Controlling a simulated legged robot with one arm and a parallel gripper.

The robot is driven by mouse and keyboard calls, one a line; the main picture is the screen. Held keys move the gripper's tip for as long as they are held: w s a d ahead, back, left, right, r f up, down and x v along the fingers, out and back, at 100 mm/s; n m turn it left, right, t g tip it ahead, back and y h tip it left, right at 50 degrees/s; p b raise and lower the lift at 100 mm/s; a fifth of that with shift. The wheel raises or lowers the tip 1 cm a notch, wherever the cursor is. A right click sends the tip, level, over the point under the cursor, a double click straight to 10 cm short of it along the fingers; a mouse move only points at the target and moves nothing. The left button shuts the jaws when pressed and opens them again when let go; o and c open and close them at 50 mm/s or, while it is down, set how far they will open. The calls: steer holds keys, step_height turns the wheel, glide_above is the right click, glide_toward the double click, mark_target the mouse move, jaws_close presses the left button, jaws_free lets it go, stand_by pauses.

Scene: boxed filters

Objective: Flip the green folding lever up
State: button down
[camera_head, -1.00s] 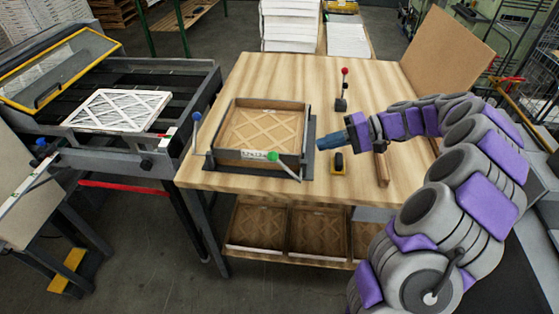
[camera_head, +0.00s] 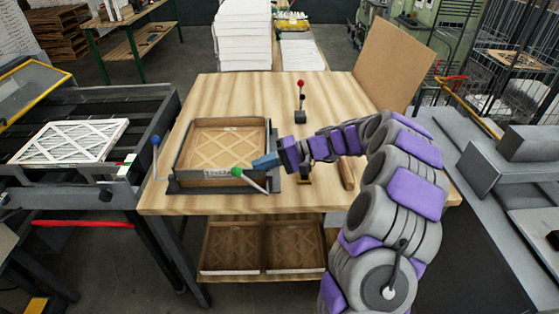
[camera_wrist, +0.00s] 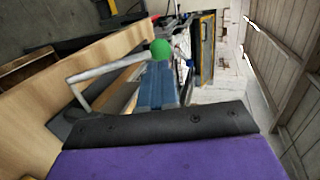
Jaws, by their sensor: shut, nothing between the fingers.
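The green folding lever (camera_head: 237,171) has a green ball knob on a grey rod and sits at the front right of the box fixture on the wooden table. Its rod slopes from the knob down to the right. In the wrist view the green knob (camera_wrist: 160,48) shows close to the blue fingertips, with its bent rod to the left. My gripper (camera_head: 264,162) is shut and empty, just right of the knob. Its blue fingers (camera_wrist: 160,85) lie together in the wrist view. I cannot tell whether they touch the lever. A brown boxed filter (camera_head: 222,148) sits in the fixture.
A red-knobbed lever (camera_head: 300,84) stands behind my arm. A brown board (camera_head: 395,60) leans at the back right. A white filter (camera_head: 70,141) lies on the left machine. The table's back left is clear.

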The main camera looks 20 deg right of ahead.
steer(key=shift+x, duration=1.5)
steer(key=shift+w+a+f+h+p, duration=0.15)
steer(key=shift+a+h, duration=0.1)
steer(key=shift+a, duration=0.15)
steer(key=shift+w+a+h+p, duration=0.15)
steer(key=shift+a+h, duration=0.1)
steer(key=shift+a, duration=0.15)
steer(key=shift+s+d+f, duration=0.1)
steer(key=shift+f, duration=0.1)
